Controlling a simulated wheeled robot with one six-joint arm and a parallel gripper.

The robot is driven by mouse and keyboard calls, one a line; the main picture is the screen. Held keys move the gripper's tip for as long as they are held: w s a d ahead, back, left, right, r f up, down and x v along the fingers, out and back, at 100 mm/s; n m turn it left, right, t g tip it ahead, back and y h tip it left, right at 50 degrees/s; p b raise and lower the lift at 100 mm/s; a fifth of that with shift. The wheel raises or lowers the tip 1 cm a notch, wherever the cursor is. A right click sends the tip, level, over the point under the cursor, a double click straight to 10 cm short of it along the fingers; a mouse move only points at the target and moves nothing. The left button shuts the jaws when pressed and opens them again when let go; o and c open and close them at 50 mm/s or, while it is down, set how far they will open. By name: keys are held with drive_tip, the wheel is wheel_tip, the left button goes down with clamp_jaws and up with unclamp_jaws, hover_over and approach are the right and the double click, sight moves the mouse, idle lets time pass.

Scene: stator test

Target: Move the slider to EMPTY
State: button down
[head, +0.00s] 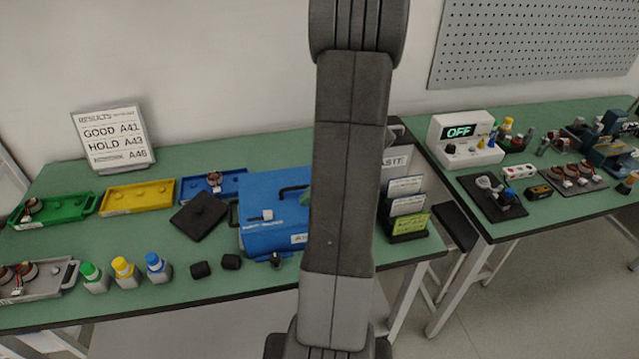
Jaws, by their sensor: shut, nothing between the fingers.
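A blue box (258,188) with a dark handle on top stands on the left table, partly hidden behind my arm. A small white knob (267,214) sits on a thin line on its front face and looks like a slider. Small white lettering runs below the knob, too small to read, so I cannot tell which end is EMPTY. My arm rises through the middle of the head view and covers the box's right side. My gripper is out of view.
A green tray (72,205), a yellow tray (112,203) and a blue tray (187,189) stand left of the box. A dark plate (198,214) lies beside it. Several small bottles and two black caps are in front. A card holder (407,238) stands right.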

sight(268, 215)
drive_tip(key=x, duration=0.3)
drive_tip(key=shift+s+a+f, duration=0.1)
drive_tip(key=shift+a+f, duration=0.15)
drive_tip(key=shift+a, duration=0.05)
drive_tip(key=shift+s+a+r+p, duration=0.15)
drive_tip(key=shift+a+p, duration=0.15)
drive_tip(key=shift+a, duration=0.3)
drive_tip(key=shift+s+a+p, duration=0.15)
drive_tip(key=shift+a+p, duration=0.15)
drive_tip(key=shift+a, duration=0.3)
drive_tip(key=shift+s+a, duration=0.15)
drive_tip(key=shift+a, duration=0.4)
drive_tip(key=shift+a, duration=0.1)
drive_tip(key=a, duration=0.2)
drive_tip(key=s+a, duration=0.1)
drive_tip(key=a, duration=0.1)
drive_tip(key=shift+s+a, duration=0.15)
drive_tip(key=shift+a, duration=0.2)
drive_tip(key=shift+d, duration=0.1)
